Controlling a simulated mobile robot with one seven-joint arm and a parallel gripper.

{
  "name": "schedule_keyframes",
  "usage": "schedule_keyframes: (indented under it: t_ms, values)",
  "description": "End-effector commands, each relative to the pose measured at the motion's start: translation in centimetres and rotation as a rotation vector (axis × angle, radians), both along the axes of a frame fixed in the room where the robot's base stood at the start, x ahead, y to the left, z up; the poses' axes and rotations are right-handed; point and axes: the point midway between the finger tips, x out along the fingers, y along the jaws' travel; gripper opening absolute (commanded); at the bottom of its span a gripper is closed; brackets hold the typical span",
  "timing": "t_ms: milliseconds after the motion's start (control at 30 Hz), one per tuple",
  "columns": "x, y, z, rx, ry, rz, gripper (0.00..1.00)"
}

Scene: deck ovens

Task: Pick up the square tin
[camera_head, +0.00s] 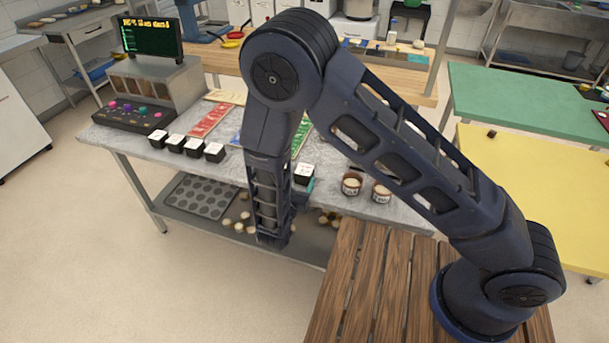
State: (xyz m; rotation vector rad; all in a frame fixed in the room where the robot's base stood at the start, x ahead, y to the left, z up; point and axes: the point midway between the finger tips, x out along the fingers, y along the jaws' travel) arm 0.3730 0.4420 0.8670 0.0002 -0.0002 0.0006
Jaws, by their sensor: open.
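Several small dark square tins with white tops stand in a row on the grey worktable (235,175), left of my arm; one of them is a square tin (214,152) at the row's right end. Another dark square tin with a white top (303,174) stands just right of my forearm, partly hidden by it. My gripper (272,238) hangs downward at the table's front edge, below and apart from the tins. It is open, with nothing seen in it; its fingers are small and dark here.
Two brown round tubs (351,184) stand right of my forearm. A control box with a screen (150,38) is at the back left. Below, a shelf holds a muffin tray (200,197) and several pale round pieces. Red and green boards lie behind the tins.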

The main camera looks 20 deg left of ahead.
Motion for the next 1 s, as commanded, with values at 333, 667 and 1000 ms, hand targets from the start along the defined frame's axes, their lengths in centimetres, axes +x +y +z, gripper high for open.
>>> schedule_keyframes:
  t_ms: [333,667,1000]
  values:
    - [3.0,0.0,0.0,0.0,0.0,-0.002,0.65]
    - [7.1,0.0,0.0,0.0,0.0,-0.002,0.65]
    - [7.5,0.0,0.0,0.0,0.0,0.0,0.5]
